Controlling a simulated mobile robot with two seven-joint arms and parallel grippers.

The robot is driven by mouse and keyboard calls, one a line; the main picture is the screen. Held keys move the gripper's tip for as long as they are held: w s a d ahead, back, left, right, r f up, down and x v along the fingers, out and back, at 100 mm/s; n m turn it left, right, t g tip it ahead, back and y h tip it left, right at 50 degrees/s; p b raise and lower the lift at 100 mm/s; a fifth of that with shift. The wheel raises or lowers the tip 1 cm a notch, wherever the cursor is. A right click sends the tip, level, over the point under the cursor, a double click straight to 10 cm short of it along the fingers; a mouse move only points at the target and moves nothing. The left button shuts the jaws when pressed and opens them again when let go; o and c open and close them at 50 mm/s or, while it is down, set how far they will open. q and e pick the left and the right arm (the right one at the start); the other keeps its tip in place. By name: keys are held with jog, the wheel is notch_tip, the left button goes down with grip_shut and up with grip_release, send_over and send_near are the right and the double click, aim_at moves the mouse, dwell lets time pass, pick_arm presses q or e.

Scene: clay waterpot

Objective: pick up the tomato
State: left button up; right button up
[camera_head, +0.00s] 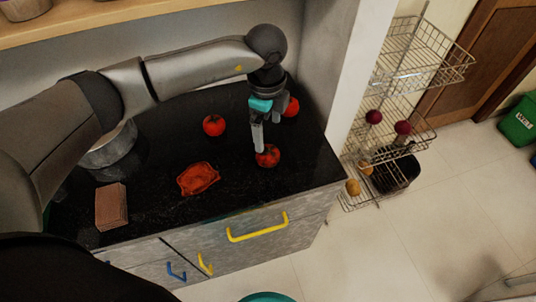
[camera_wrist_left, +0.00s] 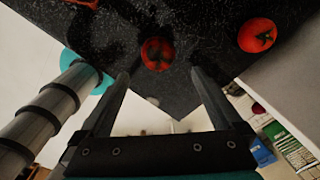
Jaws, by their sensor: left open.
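Three red tomatoes lie on the black countertop (camera_head: 150,190). One tomato (camera_head: 267,156) is near the front right, at the fingertips of my left gripper (camera_head: 262,143). In the left wrist view this tomato (camera_wrist_left: 157,53) shows between and beyond the two spread fingers of the left gripper (camera_wrist_left: 158,73), with no clear contact. A second tomato (camera_head: 291,107) is farther back at the right, partly hidden by the gripper; it seems to be the one at the upper right of the wrist view (camera_wrist_left: 257,35). A third tomato (camera_head: 213,125) sits left of the gripper. My right gripper is not seen.
A red-orange dish-like item (camera_head: 198,179) and a brown block (camera_head: 110,206) lie on the counter to the left. A metal pot (camera_head: 112,148) stands partly behind my arm. A pale side panel (camera_head: 322,70) bounds the counter at right, with a wire rack (camera_head: 400,130) beyond.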

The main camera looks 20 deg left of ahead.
aim_at(269, 151)
pick_arm(q)
notch_tip(269, 151, down, 5)
jog(key=shift+w+r, duration=0.1)
notch_tip(269, 151, down, 5)
jog(key=shift+f+b, duration=0.1)
jog(key=shift+b, duration=0.65)
jog(key=c, duration=1.3)
jog(key=shift+c, duration=0.2)
jog(key=shift+r, duration=0.2)
